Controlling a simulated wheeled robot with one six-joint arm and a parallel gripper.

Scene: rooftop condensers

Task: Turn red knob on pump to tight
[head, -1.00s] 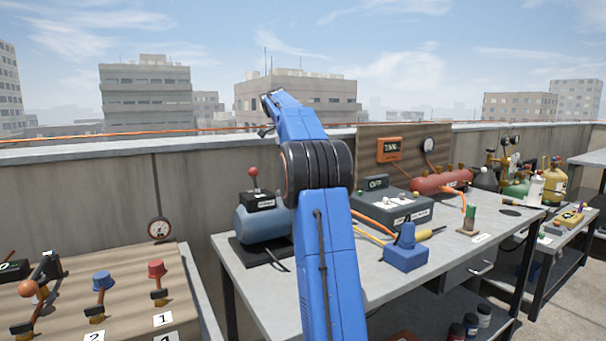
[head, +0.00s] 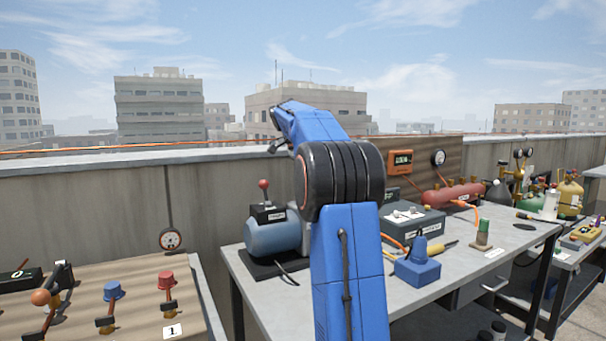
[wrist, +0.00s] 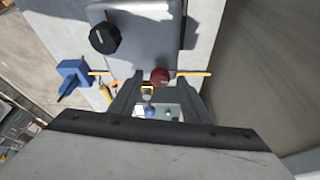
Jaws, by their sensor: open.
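The pump is a grey box (head: 413,222) on the workbench, partly hidden behind my arm in the head view. A grey box, probably the same pump, shows at the top of the wrist view (wrist: 150,28). A dark red round knob (wrist: 160,76) is at its edge, and a larger black knob (wrist: 105,38) is to the left. My gripper (wrist: 160,86) is open, its two fingers apart on either side of the red knob in the picture. I cannot tell whether they touch it or how deep they reach. The knob's markings are not readable.
Yellow-orange hose pieces flank the red knob. A blue block (head: 418,268) stands on the bench (head: 300,310); a blue tank (head: 275,236) is left of my arm. A board with levers (head: 225,335) is at lower left, and gas cylinders (head: 570,196) are at right.

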